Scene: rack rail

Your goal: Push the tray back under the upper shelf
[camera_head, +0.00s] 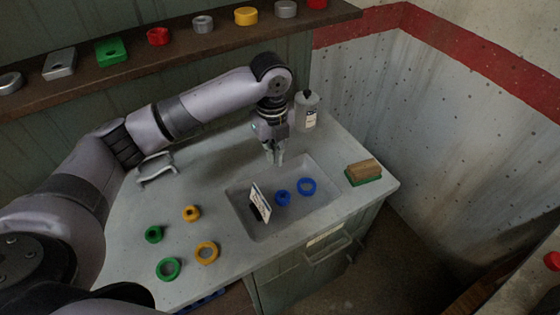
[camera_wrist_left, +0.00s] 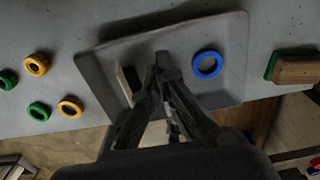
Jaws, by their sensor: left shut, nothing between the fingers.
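The grey tray (camera_head: 243,222) lies on the pale counter, close to its front edge. It holds a small blue ring (camera_head: 283,198), a larger blue ring (camera_head: 307,186) and a tilted white card on a dark base (camera_head: 260,203). The tray also shows in the left wrist view (camera_wrist_left: 97,72), where my fingers hide the small ring. The brown upper shelf (camera_head: 130,76) runs along the back wall above the counter. My left gripper (camera_head: 276,160) is shut and empty, pointing down by the tray's back rim. It also shows in the left wrist view (camera_wrist_left: 162,62). I cannot tell whether it touches the tray.
Green and yellow rings (camera_head: 206,253) lie on the counter left of the tray. A grey bracket-like handle (camera_head: 157,169) lies behind them. A grey bottle (camera_head: 306,111) stands at the back, near my left gripper. A brush-like block (camera_head: 363,173) lies to the right.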

